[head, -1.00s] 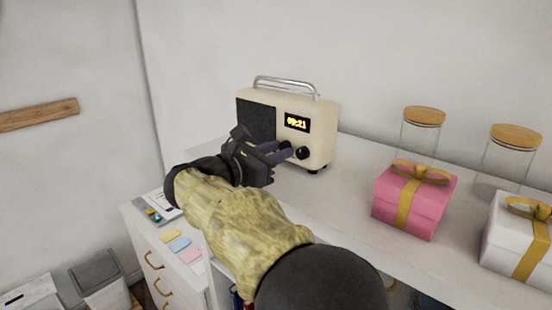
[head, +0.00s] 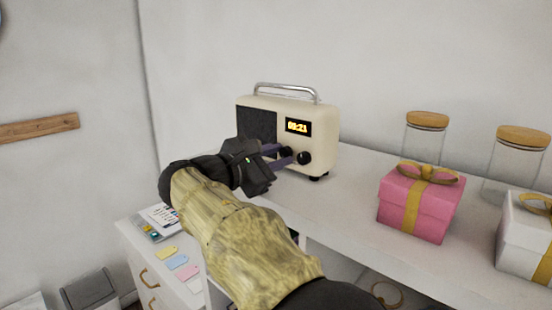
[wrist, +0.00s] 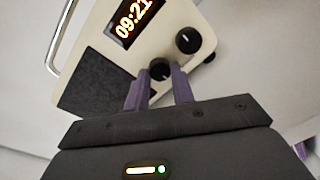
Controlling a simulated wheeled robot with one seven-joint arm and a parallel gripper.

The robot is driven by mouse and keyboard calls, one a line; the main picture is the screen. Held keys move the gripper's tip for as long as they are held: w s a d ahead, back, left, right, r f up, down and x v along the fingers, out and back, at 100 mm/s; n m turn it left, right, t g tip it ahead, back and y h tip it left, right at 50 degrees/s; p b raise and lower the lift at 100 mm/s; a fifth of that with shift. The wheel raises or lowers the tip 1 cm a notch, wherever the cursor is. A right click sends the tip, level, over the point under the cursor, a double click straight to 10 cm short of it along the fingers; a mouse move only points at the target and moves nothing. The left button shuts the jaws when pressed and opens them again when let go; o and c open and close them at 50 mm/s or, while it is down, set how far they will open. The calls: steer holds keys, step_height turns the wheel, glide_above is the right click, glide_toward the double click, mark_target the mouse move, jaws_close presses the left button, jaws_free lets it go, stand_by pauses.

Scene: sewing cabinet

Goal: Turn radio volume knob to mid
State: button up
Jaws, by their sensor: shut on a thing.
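The cream radio (head: 322,130) stands upright on the white shelf, with a dark speaker grille and a display reading 09:21. It has two black front knobs: the left knob (head: 286,151) and the right knob (head: 304,158). My gripper (head: 280,155) is at the radio's front. In the wrist view, the purple fingers of my gripper (wrist: 161,82) are shut around the left knob (wrist: 159,68), one on each side. The right knob (wrist: 188,40) is free just beyond them. The fingers partly hide the left knob, and I cannot read its setting. I see no volume label.
A pink gift box (head: 400,207) and a white gift box (head: 519,241) sit to the right, with glass jars (head: 422,150) behind. Left of my arm is a lower drawer cabinet (head: 140,240) with coloured tags. The shelf between the radio and pink box is clear.

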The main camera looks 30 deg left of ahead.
steer(key=o, duration=0.7)
steer(key=shift+s+a+b, duration=0.25)
steer(key=shift+s+b, duration=0.05)
steer(key=shift+s, duration=0.3)
steer(key=b+v, duration=0.3)
steer(key=v, duration=1.3)
steer(key=shift+s, duration=0.1)
